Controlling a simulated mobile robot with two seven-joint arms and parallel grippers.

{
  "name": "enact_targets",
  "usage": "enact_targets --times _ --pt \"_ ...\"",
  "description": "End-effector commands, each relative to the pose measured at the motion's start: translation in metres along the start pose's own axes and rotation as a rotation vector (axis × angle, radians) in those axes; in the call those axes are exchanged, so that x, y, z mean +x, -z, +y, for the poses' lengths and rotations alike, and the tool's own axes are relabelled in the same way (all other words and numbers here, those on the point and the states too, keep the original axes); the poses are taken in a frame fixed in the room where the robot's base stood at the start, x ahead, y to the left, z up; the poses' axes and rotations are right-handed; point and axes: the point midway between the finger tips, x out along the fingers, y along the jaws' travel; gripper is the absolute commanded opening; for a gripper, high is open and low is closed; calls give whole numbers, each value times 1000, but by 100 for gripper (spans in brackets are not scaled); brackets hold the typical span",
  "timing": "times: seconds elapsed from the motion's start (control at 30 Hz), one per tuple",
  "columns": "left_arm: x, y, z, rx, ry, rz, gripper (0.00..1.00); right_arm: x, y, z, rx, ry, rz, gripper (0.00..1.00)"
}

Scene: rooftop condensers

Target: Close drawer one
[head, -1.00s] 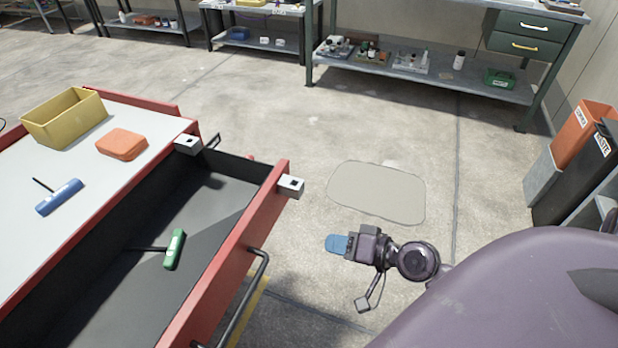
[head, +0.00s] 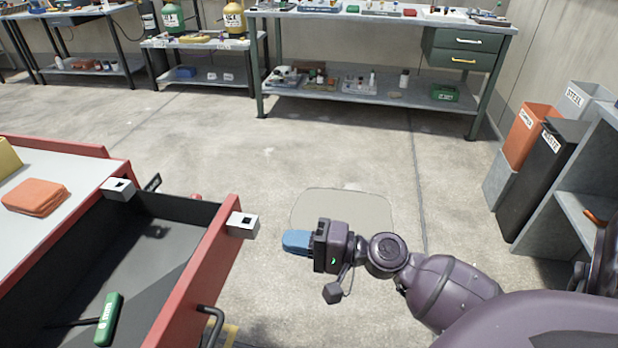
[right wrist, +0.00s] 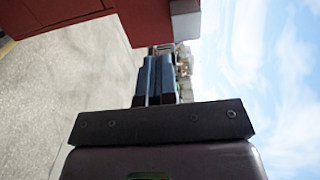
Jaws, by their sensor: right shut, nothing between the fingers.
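An open red drawer (head: 205,262) with a dark inside sticks out from the red cabinet at the left of the head view. It has a dark bar handle (head: 213,322) on its front and a white block (head: 242,224) at its far front corner. A green-handled tool (head: 108,318) lies in it. My right gripper (head: 297,241), with blue fingers, is shut and empty to the right of the drawer front, apart from it. In the right wrist view the blue fingers (right wrist: 155,80) are together, below a red panel (right wrist: 75,25). My left gripper is not in view.
The white cabinet top (head: 75,172) holds an orange box (head: 35,196) and part of a yellow bin (head: 8,158). Bins (head: 545,165) and a grey shelf (head: 590,185) stand at right. The floor beyond the drawer is clear up to the workbenches (head: 380,95).

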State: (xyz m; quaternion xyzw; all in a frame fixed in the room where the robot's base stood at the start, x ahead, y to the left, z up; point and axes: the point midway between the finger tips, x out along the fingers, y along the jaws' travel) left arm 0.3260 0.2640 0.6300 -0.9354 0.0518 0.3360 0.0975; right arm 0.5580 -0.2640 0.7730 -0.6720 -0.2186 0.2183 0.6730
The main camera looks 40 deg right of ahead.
Motion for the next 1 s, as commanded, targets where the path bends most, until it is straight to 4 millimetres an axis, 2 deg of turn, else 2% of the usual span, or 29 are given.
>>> enact_targets --times 0.3,0.5,0.7,1.0 --pt "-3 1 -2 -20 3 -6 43 57 0 -4 -5 5 -2 0" --pt "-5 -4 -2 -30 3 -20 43 80 0 -2 -3 3 1 0" --pt "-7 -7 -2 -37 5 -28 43 90 0 0 0 0 0 0" --pt "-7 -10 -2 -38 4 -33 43 90 0 0 0 -1 0 0"
